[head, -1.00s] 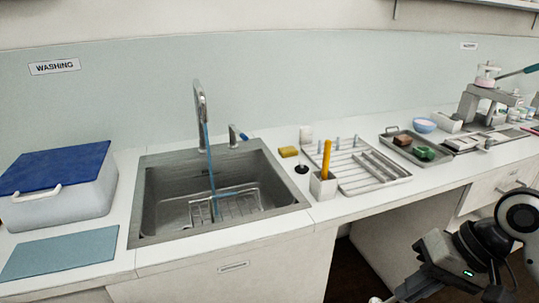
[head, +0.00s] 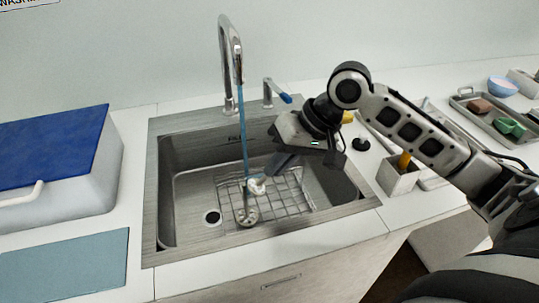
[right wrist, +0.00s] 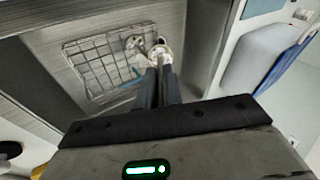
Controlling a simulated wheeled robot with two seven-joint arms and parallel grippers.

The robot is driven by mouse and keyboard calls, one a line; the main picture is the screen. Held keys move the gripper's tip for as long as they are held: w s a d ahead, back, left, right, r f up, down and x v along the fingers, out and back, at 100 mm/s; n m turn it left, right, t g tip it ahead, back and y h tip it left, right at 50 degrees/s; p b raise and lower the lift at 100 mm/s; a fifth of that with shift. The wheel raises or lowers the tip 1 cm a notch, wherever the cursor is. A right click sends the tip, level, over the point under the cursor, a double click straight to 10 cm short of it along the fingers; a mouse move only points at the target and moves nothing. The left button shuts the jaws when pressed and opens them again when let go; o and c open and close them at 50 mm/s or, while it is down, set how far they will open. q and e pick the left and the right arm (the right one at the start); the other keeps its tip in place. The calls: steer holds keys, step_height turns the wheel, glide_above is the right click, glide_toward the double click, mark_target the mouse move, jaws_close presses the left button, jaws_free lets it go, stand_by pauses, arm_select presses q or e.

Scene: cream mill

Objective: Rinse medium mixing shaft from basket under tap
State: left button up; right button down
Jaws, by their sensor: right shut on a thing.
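My right gripper (head: 264,178) reaches into the sink from the right and is shut on the mixing shaft (head: 257,187). The shaft is small and pale, with a round disc-like end (head: 247,217) low in the sink. It also shows at the fingertips in the right wrist view (right wrist: 161,54). The tap (head: 231,60) runs, and its thin blue stream (head: 244,135) comes down at the shaft beside the fingertips. The wire basket (head: 292,197) lies on the sink floor below the gripper. My left gripper is out of view.
The steel sink (head: 165,135) has raised walls around the gripper. A blue-lidded box (head: 50,150) and a teal mat (head: 75,262) are on the left. A white holder (head: 397,178) and a tray (head: 470,104) are on the right.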

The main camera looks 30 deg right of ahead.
steer(key=r+t+b, duration=0.1)
steer(key=d+r+n+t+b, duration=0.1)
steer(key=t, duration=0.1)
steer(key=shift+w+t, duration=0.2)
steer(key=shift+t, duration=0.1)
arm_select(q)
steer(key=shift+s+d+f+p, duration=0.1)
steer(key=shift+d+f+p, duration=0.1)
steer(key=shift+p, duration=0.6)
arm_select(e)
steer(key=w+f, duration=0.2)
steer(key=w, duration=1)
steer(key=shift+d+f, duration=0.3)
